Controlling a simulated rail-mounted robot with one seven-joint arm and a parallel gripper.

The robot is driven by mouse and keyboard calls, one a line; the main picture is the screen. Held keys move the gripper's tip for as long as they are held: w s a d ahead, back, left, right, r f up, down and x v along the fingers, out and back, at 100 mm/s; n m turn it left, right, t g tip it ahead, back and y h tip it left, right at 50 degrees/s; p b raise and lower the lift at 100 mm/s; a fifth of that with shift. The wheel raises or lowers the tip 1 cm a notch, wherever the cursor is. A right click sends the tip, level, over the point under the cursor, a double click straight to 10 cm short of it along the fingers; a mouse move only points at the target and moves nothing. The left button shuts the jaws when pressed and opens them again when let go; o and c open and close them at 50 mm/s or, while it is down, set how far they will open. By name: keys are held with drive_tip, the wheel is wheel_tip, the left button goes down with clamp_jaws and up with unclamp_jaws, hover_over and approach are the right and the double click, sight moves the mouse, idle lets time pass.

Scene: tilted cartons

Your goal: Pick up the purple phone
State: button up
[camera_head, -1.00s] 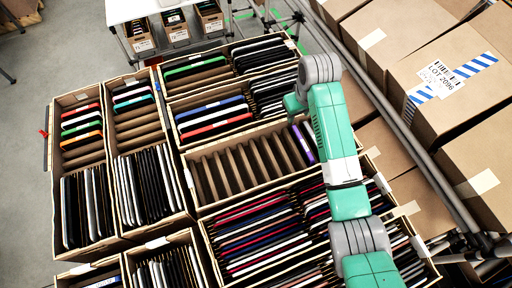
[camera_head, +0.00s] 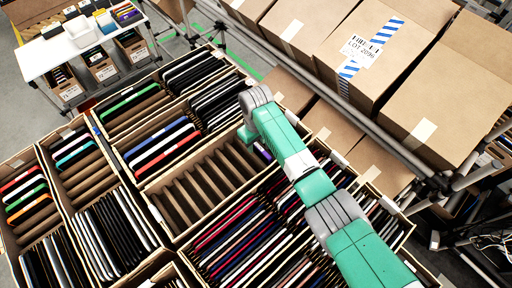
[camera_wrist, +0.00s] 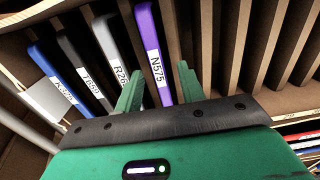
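The purple phone (camera_wrist: 152,45) stands on edge in a slotted carton, with a white label reading N575. In the wrist view my gripper (camera_wrist: 159,86) is open, with one green finger on each side of the phone's near end. I cannot tell whether either finger touches it. The left finger overlaps the neighbouring white phone (camera_wrist: 110,42) in the picture. In the head view only a small part of the purple phone (camera_head: 263,151) shows beside my arm, and my gripper's fingers are hidden there.
A black phone (camera_wrist: 84,62) and a blue phone (camera_wrist: 58,72) stand left of the white one. Empty slots between cardboard dividers (camera_wrist: 265,45) lie to the right. Cartons of tightly packed devices (camera_head: 235,235) surround this one. Large closed boxes (camera_head: 370,45) stand behind a rail at the right.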

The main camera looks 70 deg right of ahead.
clamp_jaws()
drive_tip(key=shift+r, duration=0.15)
